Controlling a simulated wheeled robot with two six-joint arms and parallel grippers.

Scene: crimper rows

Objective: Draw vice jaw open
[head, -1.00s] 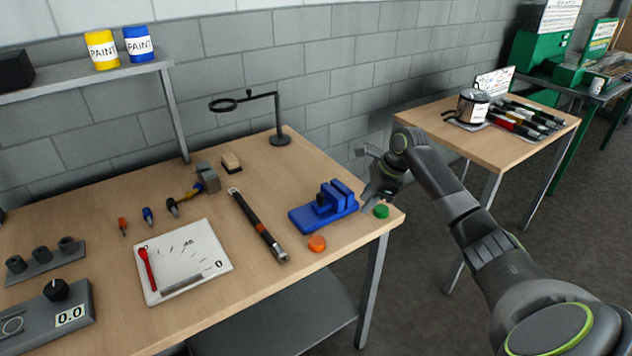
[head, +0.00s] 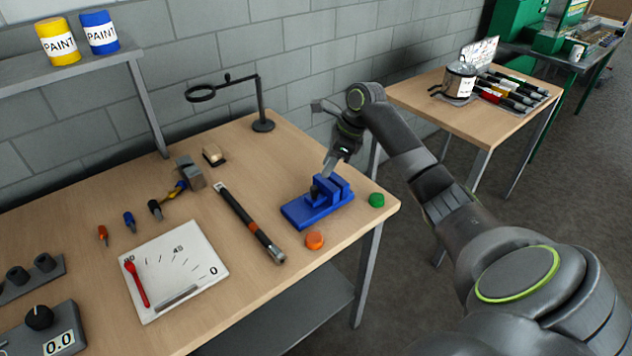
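The blue vice (head: 309,209) sits on the right part of the wooden workbench, with its jaw blocks standing up from a flat base. My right gripper (head: 327,172) points down at the vice from behind, its fingertips at or just above the jaw blocks. The fingers overlap the dark part by the jaws in the picture, so I cannot tell whether they touch or grip it. The gap between the jaws is too small to judge. My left gripper is out of view.
An orange button (head: 315,240) and a green button (head: 376,200) flank the vice near the bench edge. A torque wrench (head: 249,222) lies left of it. A magnifier stand (head: 263,125) rises behind. A white dial plate (head: 174,270) lies further left.

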